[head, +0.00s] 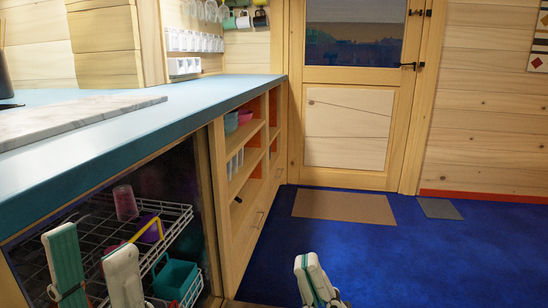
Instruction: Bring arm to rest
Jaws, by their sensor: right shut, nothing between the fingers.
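My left gripper (90,240) is at the lower left, in front of the pulled-out or open wire rack (188,212) under the counter. Its two pale fingers with green pads stand apart, and I see only the rack between them. My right gripper (308,261) is at the bottom middle, low over the blue floor. Its fingers are together with nothing held. The rest of both arms is out of the picture.
The rack holds a pink cup (125,203), a purple item (150,230) and a teal container (175,278). A blue counter (200,104) with a marble board (75,116) runs along the left. Blue floor (440,260) is clear at right, before a closed door (348,125).

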